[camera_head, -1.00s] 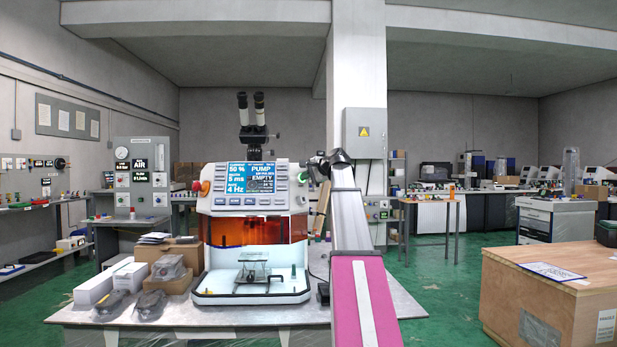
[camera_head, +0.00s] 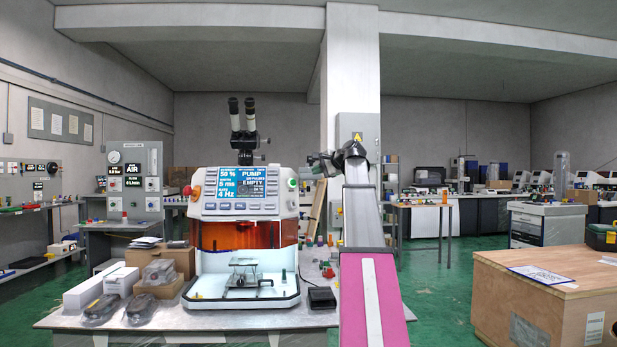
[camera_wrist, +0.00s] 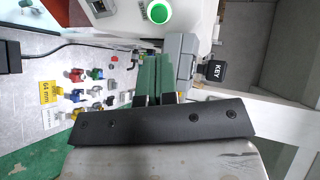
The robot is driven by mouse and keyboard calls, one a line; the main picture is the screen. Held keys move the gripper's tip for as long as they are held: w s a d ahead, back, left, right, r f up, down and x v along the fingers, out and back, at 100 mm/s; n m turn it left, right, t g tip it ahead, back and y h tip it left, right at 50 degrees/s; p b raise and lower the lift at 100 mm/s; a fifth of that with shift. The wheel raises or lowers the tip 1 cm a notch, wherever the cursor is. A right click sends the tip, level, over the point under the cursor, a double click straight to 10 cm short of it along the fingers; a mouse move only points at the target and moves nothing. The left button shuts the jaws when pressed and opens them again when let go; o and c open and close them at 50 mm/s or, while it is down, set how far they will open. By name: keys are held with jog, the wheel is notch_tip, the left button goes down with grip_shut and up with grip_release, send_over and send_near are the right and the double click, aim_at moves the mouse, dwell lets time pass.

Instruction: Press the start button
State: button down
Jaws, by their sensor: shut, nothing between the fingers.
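The machine (camera_head: 247,235) stands on the table with its lit screen (camera_head: 248,176) facing me. A round green button (camera_head: 292,183) sits at the right end of its control panel. The wrist view shows this green button (camera_wrist: 158,12) large, in a white ring at the top edge. My gripper (camera_head: 308,168) is to the right of the panel, near the button, small and partly hidden by my arm. In the wrist view my green fingers (camera_wrist: 155,62) are together and empty. They point towards the button, with a gap between in the picture.
A grey block with a black tag marked KEY (camera_wrist: 215,71) is just right of my fingers in the wrist view. A red-orange knob (camera_head: 187,191) is on the panel's left end. A black box (camera_head: 321,298) and small coloured parts (camera_wrist: 76,75) lie on the table beside the machine.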

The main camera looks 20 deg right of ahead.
jog(key=shift+v, duration=1)
